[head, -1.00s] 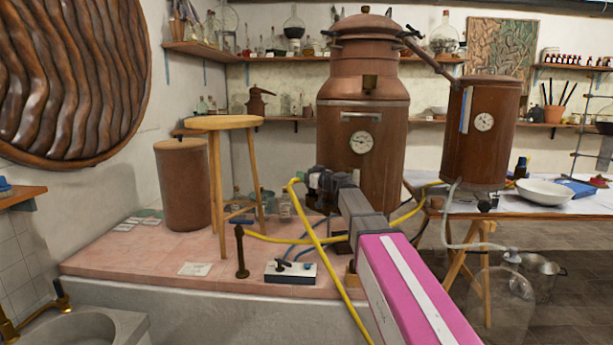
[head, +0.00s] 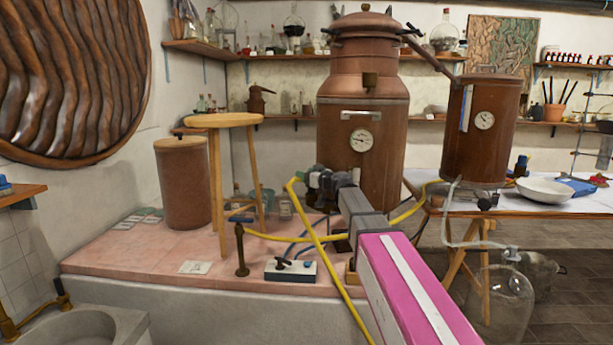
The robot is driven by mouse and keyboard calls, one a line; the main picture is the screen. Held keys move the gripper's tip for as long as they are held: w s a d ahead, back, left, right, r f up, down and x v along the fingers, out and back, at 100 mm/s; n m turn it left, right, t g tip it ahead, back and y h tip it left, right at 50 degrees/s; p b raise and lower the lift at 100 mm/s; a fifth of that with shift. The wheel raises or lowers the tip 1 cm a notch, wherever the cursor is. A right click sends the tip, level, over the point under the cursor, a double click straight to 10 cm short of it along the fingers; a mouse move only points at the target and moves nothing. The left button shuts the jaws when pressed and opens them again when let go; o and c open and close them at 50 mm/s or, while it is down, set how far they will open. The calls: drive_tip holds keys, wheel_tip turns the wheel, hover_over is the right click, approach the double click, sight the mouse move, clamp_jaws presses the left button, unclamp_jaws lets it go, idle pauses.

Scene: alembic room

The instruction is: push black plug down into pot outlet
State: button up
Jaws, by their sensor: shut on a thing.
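The pot is a large copper still (head: 362,120) with a round dial and a domed lid, standing at the back of the pink tiled platform. My gripper (head: 320,182) is low in front of the pot's left side. Its jaws are shut on a small dark piece, which I take to be the black plug; its shape is lost against the dark fingers. The pot outlet cannot be made out behind my gripper and arm. I cannot tell whether the plug touches the outlet.
A yellow hose (head: 324,252) loops close to my gripper and crosses the platform (head: 130,262). A wooden stool (head: 222,121) and a brown drum (head: 183,190) stand left. A small switch box (head: 291,271) lies in front. A second copper vessel (head: 480,140) stands right.

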drive_tip(key=shift+f, duration=1.4)
idle(3.0)
drive_tip(key=o, duration=1)
